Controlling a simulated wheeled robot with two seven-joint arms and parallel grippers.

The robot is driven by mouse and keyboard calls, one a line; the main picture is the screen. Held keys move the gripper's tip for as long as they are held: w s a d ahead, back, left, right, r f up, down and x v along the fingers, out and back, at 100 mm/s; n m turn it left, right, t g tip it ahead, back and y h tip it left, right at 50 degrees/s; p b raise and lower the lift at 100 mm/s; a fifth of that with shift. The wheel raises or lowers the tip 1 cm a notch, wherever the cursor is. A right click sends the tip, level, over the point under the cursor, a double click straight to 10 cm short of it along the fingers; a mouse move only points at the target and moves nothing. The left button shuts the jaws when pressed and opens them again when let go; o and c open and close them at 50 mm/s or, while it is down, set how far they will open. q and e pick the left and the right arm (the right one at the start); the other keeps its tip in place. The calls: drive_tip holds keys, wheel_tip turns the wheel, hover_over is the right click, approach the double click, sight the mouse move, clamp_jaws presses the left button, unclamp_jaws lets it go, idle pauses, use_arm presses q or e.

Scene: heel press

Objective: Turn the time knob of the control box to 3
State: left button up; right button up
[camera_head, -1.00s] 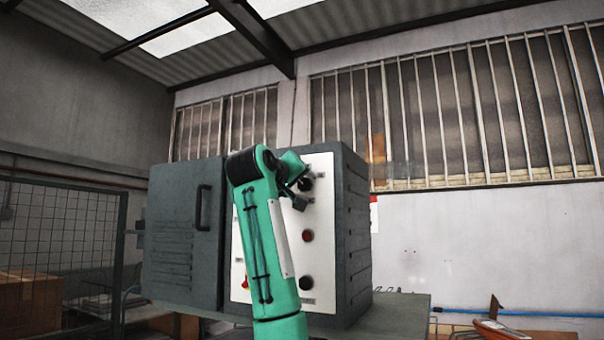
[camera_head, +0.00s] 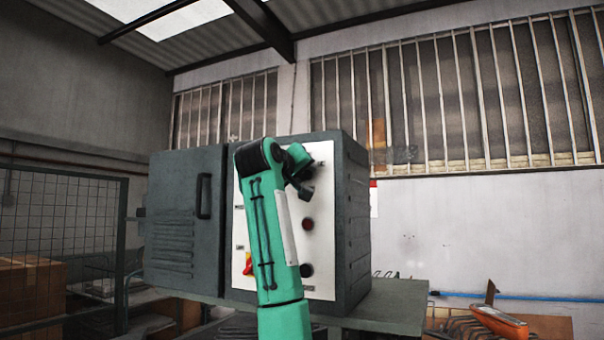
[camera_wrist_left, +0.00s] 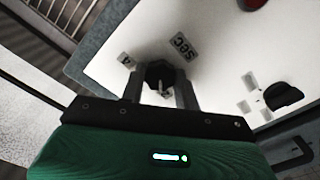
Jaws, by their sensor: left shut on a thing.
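The control box (camera_head: 349,235) is a dark grey cabinet with a white front panel (camera_head: 323,250). My left gripper (camera_head: 301,184) is at the upper right of this panel, at the end of my green arm. In the left wrist view, the fingers of my left gripper (camera_wrist_left: 160,92) are shut around the black time knob (camera_wrist_left: 159,72). A "SEC" label (camera_wrist_left: 183,46) and a small "4" label (camera_wrist_left: 126,60) lie beside the knob. The knob's pointer direction is hard to read. My right gripper is not in view.
A red button (camera_head: 307,223) and a lower black knob (camera_head: 306,270) sit below the gripper on the panel. A red switch (camera_head: 248,263) is at the panel's lower left, beside my arm. An orange-handled tool (camera_head: 499,321) lies at the lower right. A wire fence (camera_head: 65,240) stands left.

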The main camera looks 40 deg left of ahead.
use_arm(q)
drive_tip(key=shift+m, duration=0.3)
drive_tip(key=shift+r+m+b, duration=0.1)
drive_tip(key=shift+m+b, duration=1.35)
drive_tip(key=shift+m, duration=3.15)
drive_tip(key=o, duration=0.8)
drive_tip(key=shift+o, duration=0.8)
